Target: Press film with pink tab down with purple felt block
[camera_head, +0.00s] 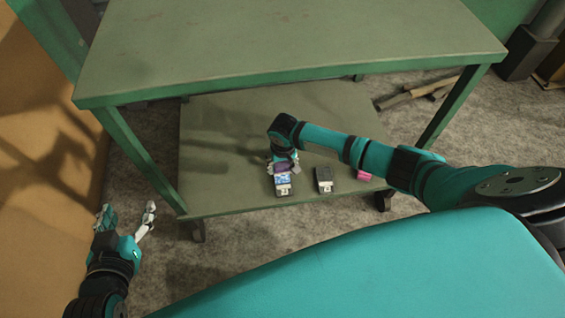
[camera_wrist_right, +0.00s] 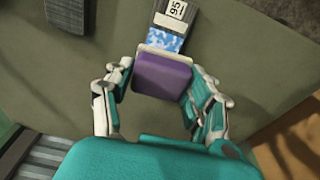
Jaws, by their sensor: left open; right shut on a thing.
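My right gripper (camera_head: 281,160) is low over the lower shelf, shut on the purple felt block (camera_wrist_right: 163,76). In the right wrist view its fingers (camera_wrist_right: 158,95) sit on both sides of the block. The block overlaps the near end of a dark device (camera_head: 284,190) with a blue-and-white patterned film (camera_head: 282,178) and a white number label (camera_wrist_right: 177,9). I cannot tell whether the block touches the film. A pink tab is not clearly visible on this film; the block may hide it. My left gripper (camera_head: 128,210) is open and empty, left of the shelf.
A second dark device (camera_head: 324,181) lies to the right on the lower shelf (camera_head: 225,135). A pink object (camera_head: 364,175) is partly hidden behind my right arm. The green tabletop (camera_head: 290,45) overhangs the shelf, with a leg (camera_head: 140,160) at the left. The shelf's left part is clear.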

